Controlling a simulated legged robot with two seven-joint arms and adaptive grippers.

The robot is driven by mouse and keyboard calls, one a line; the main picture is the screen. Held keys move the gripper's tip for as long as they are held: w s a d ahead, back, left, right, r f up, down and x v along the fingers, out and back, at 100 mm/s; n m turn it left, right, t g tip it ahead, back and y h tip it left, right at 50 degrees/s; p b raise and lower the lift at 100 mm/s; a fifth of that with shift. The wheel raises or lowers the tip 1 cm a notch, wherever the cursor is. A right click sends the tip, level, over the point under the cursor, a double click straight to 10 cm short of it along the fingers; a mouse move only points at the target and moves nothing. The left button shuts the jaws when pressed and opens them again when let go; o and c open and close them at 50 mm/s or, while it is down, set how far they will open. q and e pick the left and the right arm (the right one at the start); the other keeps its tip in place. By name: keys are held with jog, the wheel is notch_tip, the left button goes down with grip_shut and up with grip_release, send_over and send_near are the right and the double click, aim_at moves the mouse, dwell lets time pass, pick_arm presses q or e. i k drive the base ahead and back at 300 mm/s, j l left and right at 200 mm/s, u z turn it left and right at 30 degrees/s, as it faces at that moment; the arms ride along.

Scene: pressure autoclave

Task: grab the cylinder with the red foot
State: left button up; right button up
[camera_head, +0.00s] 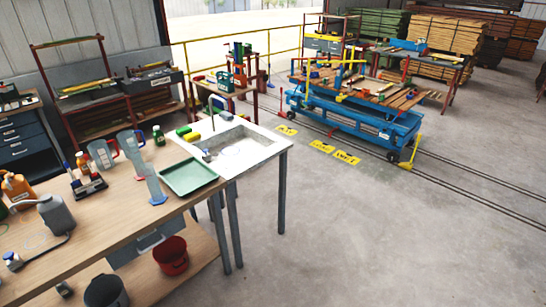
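A tall clear cylinder (152,180) stands on the wooden workbench (108,212) just left of the green tray, and its foot looks blue. Behind it is a clear vessel (128,146) with a bit of red at its right side, partly overlapped by the tall cylinder. Another clear vessel (100,155) with red at its right edge stands to its left. Neither of my grippers is in view.
A green tray (188,177) and a sink (240,150) lie to the right. Bottles, a grey jug (55,215) and a small rack (90,185) crowd the left. Red (171,256) and dark (105,291) buckets stand below. The floor to the right is open.

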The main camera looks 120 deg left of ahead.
aim_at(133, 148)
jog(key=u, duration=4.95)
jog(key=i+l, duration=0.1)
